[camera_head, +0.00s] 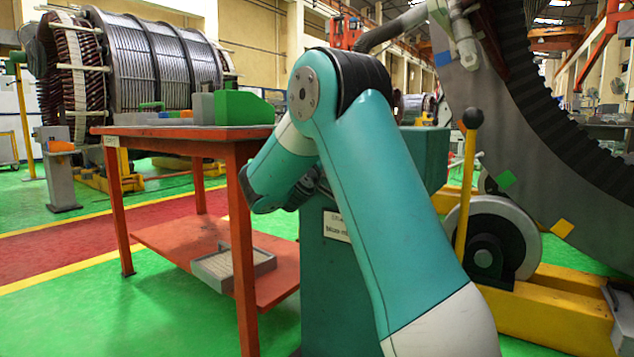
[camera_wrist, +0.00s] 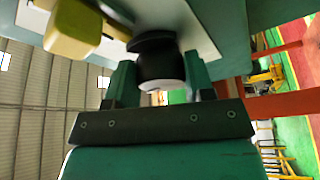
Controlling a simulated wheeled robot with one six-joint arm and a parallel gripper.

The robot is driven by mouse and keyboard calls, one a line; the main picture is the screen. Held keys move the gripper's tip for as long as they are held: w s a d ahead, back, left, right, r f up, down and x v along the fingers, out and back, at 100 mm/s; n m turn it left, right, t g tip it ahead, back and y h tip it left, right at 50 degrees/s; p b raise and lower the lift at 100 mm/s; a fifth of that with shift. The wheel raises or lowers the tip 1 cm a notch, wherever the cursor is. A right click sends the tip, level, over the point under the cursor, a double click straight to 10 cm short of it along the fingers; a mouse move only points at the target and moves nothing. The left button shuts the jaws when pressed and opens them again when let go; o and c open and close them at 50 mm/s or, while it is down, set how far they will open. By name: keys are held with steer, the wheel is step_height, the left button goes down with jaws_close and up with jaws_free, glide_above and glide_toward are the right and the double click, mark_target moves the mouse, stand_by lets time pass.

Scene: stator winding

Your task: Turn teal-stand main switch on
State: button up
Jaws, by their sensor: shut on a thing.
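The teal stand (camera_head: 325,285) stands in the middle of the head view, largely behind my teal arm, with a white label on its side. In the wrist view, a black round switch knob (camera_wrist: 160,62) with a pale end sits on a white plate (camera_wrist: 170,14). My gripper (camera_wrist: 158,76) has one finger on each side of the knob and is shut on it. The knob's exact turn position cannot be told. In the head view the knob and my fingertips are hidden by my arm and wrist.
A yellow block-shaped part (camera_wrist: 72,32) sticks out close beside the knob. An orange table (camera_head: 180,131) with a grey tray (camera_head: 232,268) on its lower shelf stands left of the stand. A yellow lever (camera_head: 466,190) and a large stator ring (camera_head: 505,130) are at right.

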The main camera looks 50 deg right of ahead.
steer(key=shift+f+m+g+h+b, duration=0.15)
steer(key=shift+m+h+b, duration=0.1)
steer(key=shift+m+b, duration=0.45)
steer(key=shift+f+m+g+h+b, duration=0.15)
steer(key=shift+m+h+b, duration=0.1)
steer(key=shift+m+b, duration=0.4)
steer(key=shift+r, duration=0.15)
steer(key=o, duration=0.6)
steer(key=shift+a+b, duration=0.1)
steer(key=shift+b, duration=0.25)
